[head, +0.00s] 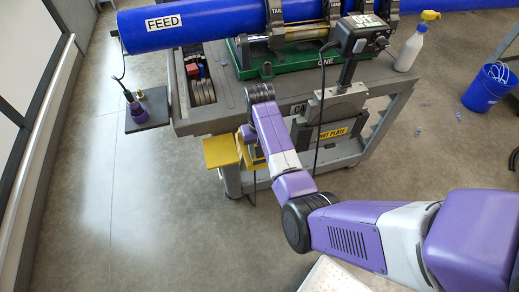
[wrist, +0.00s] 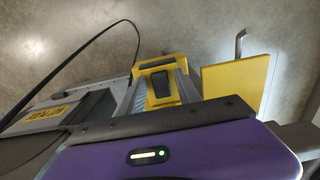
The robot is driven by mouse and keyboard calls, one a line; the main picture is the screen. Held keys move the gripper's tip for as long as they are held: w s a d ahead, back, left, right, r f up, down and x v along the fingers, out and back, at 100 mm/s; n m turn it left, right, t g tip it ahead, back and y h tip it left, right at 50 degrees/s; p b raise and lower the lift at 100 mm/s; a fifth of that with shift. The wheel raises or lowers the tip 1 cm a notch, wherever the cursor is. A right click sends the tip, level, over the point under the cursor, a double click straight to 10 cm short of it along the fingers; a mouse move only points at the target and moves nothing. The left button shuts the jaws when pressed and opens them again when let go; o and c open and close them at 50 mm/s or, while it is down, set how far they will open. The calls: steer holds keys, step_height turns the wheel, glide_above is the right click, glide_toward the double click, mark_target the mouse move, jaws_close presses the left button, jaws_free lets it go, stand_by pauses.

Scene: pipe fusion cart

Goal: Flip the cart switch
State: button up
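The cart switch shows in the wrist view as a black rocker (wrist: 160,87) on a yellow housing (wrist: 155,68). Grey parts flank the rocker; I cannot tell whether they are my fingers or part of the housing. In the head view, the yellow housing (head: 250,155) is on the cart's front side, partly hidden by my arm. My gripper (head: 247,136) is close to it, with its fingertips hidden behind my wrist. I cannot see whether it touches the rocker or how wide its fingers are.
A yellow plate (head: 221,151) juts out beside the housing and also shows in the wrist view (wrist: 232,88). A dark cable (head: 320,110) hangs to the right. The cart (head: 228,122) carries a blue pipe (head: 200,27). The floor at left is clear.

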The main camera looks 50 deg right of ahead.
jaws_close()
steer(key=shift+w, duration=0.1)
steer(key=shift+w+d+g+y, duration=0.2)
steer(key=shift+g+y, duration=0.3)
steer(key=shift+g, duration=0.1)
steer(key=shift+w+d+f+g+y+b, duration=0.15)
steer(key=shift+g+y+b, duration=0.25)
steer(key=shift+g+b, duration=0.4)
steer(key=shift+r+b, duration=0.2)
steer(key=shift+b, duration=0.15)
steer(key=shift+o, duration=1.3)
jaws_free()
